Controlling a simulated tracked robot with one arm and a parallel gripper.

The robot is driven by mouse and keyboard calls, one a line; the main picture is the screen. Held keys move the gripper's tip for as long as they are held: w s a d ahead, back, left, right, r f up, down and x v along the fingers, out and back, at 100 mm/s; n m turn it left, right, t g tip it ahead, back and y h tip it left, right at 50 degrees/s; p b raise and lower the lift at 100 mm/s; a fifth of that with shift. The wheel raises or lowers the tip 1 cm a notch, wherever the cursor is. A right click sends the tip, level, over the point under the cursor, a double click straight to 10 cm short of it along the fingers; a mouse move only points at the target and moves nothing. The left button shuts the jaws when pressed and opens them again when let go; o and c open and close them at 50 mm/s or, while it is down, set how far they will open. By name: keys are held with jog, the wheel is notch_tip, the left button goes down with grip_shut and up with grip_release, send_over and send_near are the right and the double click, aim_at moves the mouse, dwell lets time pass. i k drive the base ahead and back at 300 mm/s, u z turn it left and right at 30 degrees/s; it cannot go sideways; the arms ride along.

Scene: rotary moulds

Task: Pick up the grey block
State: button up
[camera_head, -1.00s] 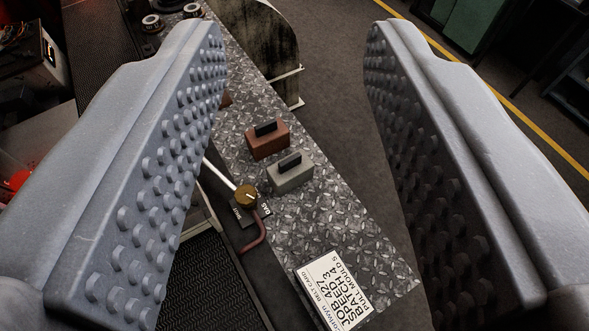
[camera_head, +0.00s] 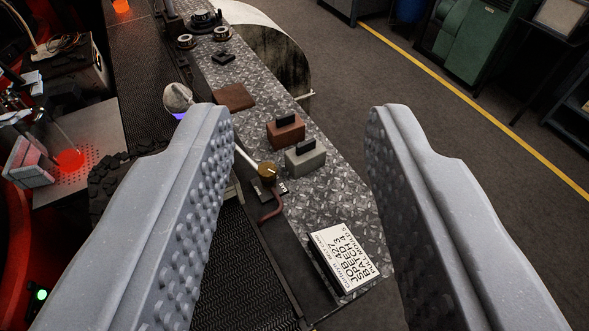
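The grey block (camera_head: 306,161) stands on the diamond-plate metal bench (camera_head: 340,205). It has a black handle-like piece on top. My gripper (camera_head: 297,112) is open, with its two studded grey fingers wide apart. In the picture the block lies between the fingers, beyond them and apart from them. Nothing is held. The whole top and near side of the grey block show.
A red-brown block (camera_head: 285,134) with a black top stands close behind the grey one. A lever with a brass knob (camera_head: 267,170) is just left of it. A white job card (camera_head: 343,258) lies nearer. A mesh belt (camera_head: 236,262) runs along the left. Open floor (camera_head: 345,100) lies right.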

aim_at(307, 156)
jog(key=u, duration=2.7)
jog(key=k, duration=1.5)
jog(key=z, duration=1.3)
jog(key=i, duration=1.05)
jog(key=u, duration=0.05)
